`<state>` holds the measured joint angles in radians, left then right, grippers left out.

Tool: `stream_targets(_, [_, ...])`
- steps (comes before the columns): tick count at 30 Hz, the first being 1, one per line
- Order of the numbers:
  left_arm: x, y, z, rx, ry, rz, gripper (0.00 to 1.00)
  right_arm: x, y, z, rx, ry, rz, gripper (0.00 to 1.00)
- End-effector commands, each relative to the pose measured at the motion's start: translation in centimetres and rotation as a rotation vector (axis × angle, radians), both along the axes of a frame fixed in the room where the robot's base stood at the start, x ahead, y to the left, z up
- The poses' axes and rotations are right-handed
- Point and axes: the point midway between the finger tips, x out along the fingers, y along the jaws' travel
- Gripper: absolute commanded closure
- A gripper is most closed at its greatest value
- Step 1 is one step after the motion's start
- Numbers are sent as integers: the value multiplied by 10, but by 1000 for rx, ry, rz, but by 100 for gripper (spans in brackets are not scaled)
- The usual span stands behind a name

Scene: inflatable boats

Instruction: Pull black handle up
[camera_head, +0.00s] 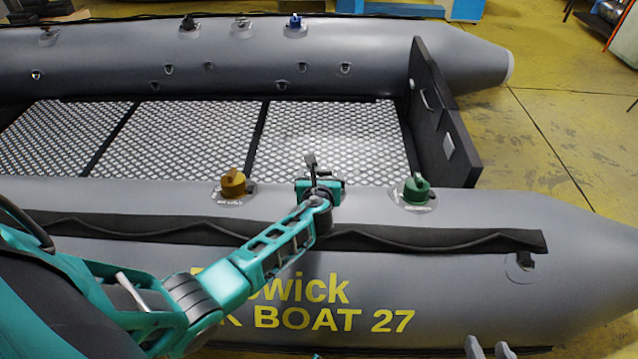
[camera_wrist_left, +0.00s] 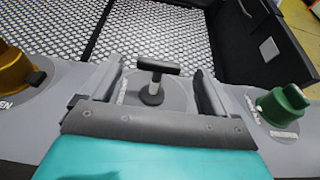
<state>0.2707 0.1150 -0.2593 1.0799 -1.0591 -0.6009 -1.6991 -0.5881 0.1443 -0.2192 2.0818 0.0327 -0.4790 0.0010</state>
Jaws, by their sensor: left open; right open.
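The black T-shaped handle (camera_wrist_left: 158,68) shows in the left wrist view, standing up on a pale stem from a round grey patch on the boat's near tube. My left gripper (camera_wrist_left: 160,80) is open, with one finger to each side of the handle and a gap between each finger and the stem. In the head view my left gripper (camera_head: 318,168) is over the top of the near tube and largely hides the handle. My right gripper (camera_head: 489,349) is at the bottom edge of the head view, its two grey fingertips apart and empty.
On the near tube a yellow-brown valve (camera_head: 233,184) sits left of my left gripper and a green valve (camera_head: 416,189) sits right. A black strip (camera_head: 440,238) runs along the tube's side. The boat's patterned floor (camera_head: 330,135) is clear.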

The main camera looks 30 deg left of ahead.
Motion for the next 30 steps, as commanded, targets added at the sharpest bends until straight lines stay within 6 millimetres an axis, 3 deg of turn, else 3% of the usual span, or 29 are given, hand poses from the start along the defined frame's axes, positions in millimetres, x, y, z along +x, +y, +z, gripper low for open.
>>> stream_targets(3, [-25, -12, 17, -1, 2, -2, 11, -3, -2, 14, -5, 15, -2, 57])
stream_targets(12, [-73, -34, 36, 1, 1, -2, 11, -3, -2, 37, -6, 13, -3, 57])
stream_targets(18, [-84, -39, 40, 0, -1, 0, 11, -3, -4, 39, -11, 15, 1, 57])
stream_targets(30, [-84, -40, 40, 1, -1, 0, 11, -4, -5, 38, -17, 16, 4, 57])
